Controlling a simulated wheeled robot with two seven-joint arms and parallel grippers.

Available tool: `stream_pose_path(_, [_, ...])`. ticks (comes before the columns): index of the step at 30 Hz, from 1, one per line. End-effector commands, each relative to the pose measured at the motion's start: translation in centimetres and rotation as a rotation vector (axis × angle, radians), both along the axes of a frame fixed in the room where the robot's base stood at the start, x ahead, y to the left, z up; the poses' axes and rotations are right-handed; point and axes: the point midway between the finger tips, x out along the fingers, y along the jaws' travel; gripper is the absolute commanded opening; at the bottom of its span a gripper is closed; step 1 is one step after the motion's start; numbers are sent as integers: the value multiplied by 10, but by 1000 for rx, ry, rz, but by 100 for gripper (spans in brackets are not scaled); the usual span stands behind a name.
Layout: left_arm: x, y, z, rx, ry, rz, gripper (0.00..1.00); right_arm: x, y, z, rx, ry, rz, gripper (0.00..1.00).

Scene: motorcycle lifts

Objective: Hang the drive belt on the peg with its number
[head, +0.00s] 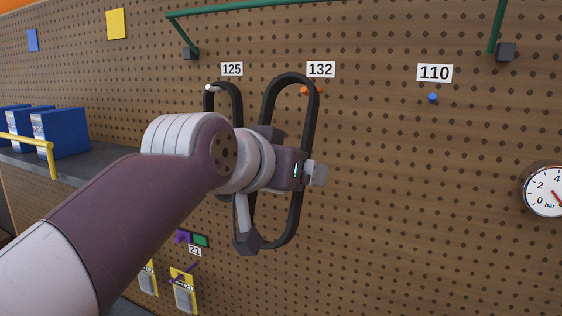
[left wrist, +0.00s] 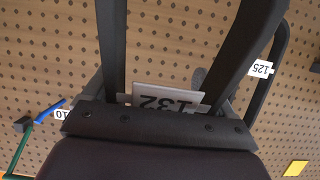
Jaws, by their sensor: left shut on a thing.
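A large black drive belt (head: 275,82) stands as an upright loop under the 132 label (head: 320,69). The orange peg (head: 304,90) shows at the loop's upper right; I cannot tell whether the belt rests on it. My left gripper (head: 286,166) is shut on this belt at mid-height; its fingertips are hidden. In the left wrist view two belt strands (left wrist: 112,45) run beside the dark gripper body, and the label 132 (left wrist: 165,97) shows upside down, partly covered. My right gripper is not in view.
A smaller black belt (head: 237,98) hangs at the white peg (head: 208,87) under label 125 (head: 231,69), its lower part behind my arm. The blue peg (head: 433,97) under label 110 (head: 434,73) is bare. A gauge (head: 545,192) is at the right; a green rail (head: 330,6) runs above.

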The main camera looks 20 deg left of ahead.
Motion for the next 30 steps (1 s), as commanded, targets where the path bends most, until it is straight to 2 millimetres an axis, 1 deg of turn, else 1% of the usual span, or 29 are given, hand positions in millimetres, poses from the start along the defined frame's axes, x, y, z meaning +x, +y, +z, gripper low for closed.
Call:
stream_pose_path(1, [3,-1,3,0,0,0,41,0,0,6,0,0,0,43])
stream_pose_path(10, [27,-5,1,0,-1,0,41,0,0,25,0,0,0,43])
stream_pose_path(23, [62,-12,-1,0,0,0,41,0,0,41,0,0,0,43])
stream_pose_path(25, [66,-13,-8,0,-1,0,41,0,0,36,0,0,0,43])
stream_pose_path(30, [73,-14,-12,0,-2,0,41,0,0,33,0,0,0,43])
